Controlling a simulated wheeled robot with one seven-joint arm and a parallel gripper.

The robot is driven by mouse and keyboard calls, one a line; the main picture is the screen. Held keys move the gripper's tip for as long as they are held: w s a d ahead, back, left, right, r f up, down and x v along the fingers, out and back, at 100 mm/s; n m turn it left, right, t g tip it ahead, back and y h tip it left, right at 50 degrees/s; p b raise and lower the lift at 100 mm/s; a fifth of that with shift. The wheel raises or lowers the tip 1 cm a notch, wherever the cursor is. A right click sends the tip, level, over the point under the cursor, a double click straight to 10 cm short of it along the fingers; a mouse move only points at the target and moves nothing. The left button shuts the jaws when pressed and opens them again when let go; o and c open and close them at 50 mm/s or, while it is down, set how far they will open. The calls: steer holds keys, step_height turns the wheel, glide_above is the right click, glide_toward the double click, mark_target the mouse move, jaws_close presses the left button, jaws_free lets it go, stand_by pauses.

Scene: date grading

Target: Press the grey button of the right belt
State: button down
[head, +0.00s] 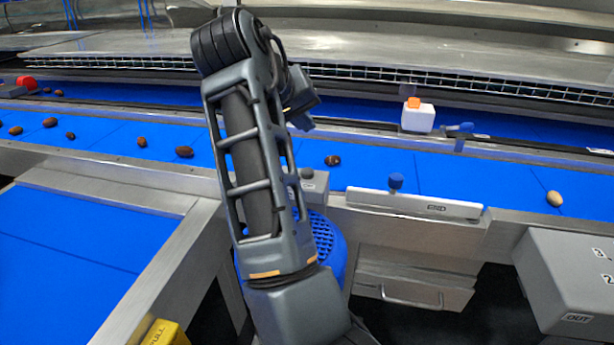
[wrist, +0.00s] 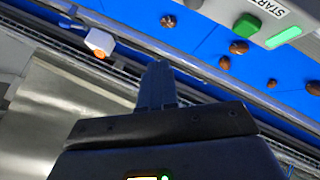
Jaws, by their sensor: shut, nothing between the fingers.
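A small grey control box (head: 316,184) stands at the near edge of the belt, partly behind my arm in the head view. A dark grey button (head: 307,173) sits on top of it. In the wrist view a grey panel (wrist: 296,14) marked START carries a green button (wrist: 246,26) and a lit green strip; no grey button shows there, and I cannot tell if it is the same box. My gripper (head: 304,122) is above the blue belt (head: 370,167), apart from the box. In the wrist view its fingers (wrist: 157,72) are together and empty.
Several brown dates (head: 184,152) and a pale one (head: 554,198) lie on the belt. A white block with an orange top (head: 417,117) stands behind it.

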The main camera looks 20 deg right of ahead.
steer(key=b, duration=0.4)
glide_above(304, 172)
step_height(304, 172, down, 5)
steer(key=shift+r, duration=0.15)
steer(key=shift+f, duration=1.9)
stand_by(1.4)
steer(key=shift+r, duration=0.1)
steer(key=shift+r+p, duration=0.8)
steer(key=shift+p, duration=0.25)
step_height(304, 172, up, 5)
steer(key=p, duration=0.5)
steer(key=shift+s, duration=0.1)
stand_by(0.6)
